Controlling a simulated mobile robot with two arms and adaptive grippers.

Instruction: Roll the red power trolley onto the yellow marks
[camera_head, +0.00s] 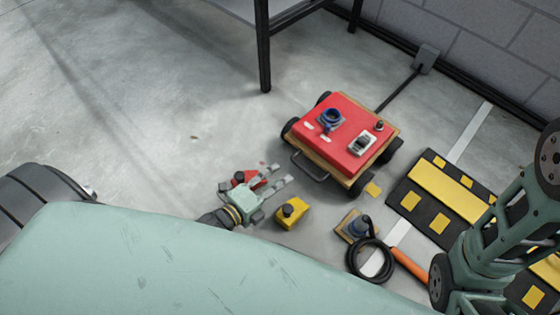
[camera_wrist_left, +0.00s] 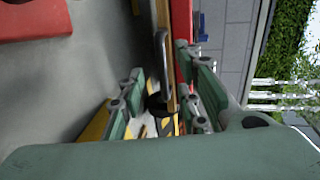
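The red power trolley (camera_head: 350,125) stands on the concrete floor on black wheels, with a blue-ringed socket and a grey switch box on top. A dark bar handle (camera_head: 308,166) sticks out of its near side. My left gripper (camera_head: 281,175) is open just short of this handle. In the left wrist view, the handle (camera_wrist_left: 162,50) shows between the spread fingers of the gripper (camera_wrist_left: 160,68), not clasped. Yellow marks show on a black mat (camera_head: 411,187) right of the trolley. A small yellow mark (camera_head: 373,190) lies by its near right wheel. My right gripper is out of view.
A yellow block (camera_head: 292,214) and a red object (camera_head: 243,178) lie near my left gripper. A tool with a black hose (camera_head: 360,228) and an orange grip (camera_head: 408,264) lies in front. A black-legged table (camera_head: 263,50) stands behind.

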